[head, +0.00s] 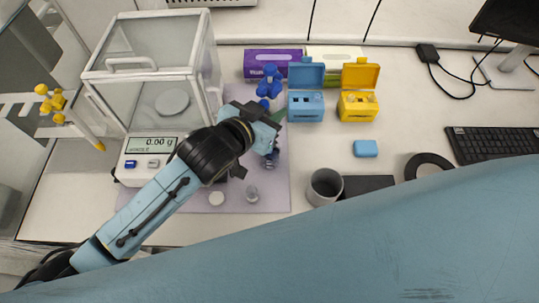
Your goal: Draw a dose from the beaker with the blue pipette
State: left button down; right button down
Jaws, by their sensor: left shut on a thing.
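My left gripper (272,122) is over the mauve mat, right of the balance. It is shut on what looks like the blue pipette; its fingers are mostly hidden by its own body. Blue parts, which look like the pipette (270,82), show just above the gripper in the picture, and more blue shows below it. I cannot tell whether these are one piece. A small clear glass vessel (252,195), perhaps the beaker, stands on the mat below the gripper in the picture. Its contents are too small to tell. My right gripper is not in view.
A glass-walled balance (150,147) reading 0.00 g stands at left. Open blue (306,105) and yellow (358,104) boxes stand right of the gripper. A grey cup (325,187) stands at the mat's right edge. My own large blue arm link covers the bottom.

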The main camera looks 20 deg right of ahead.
aim_at(271, 81)
pick_arm(q)
notch_tip(271, 81, up, 9)
jog(key=p, duration=0.9)
jog(key=shift+r, duration=0.2)
jog(key=shift+r+p, duration=0.4)
jog(key=shift+p, duration=0.05)
jog(key=shift+f, duration=0.1)
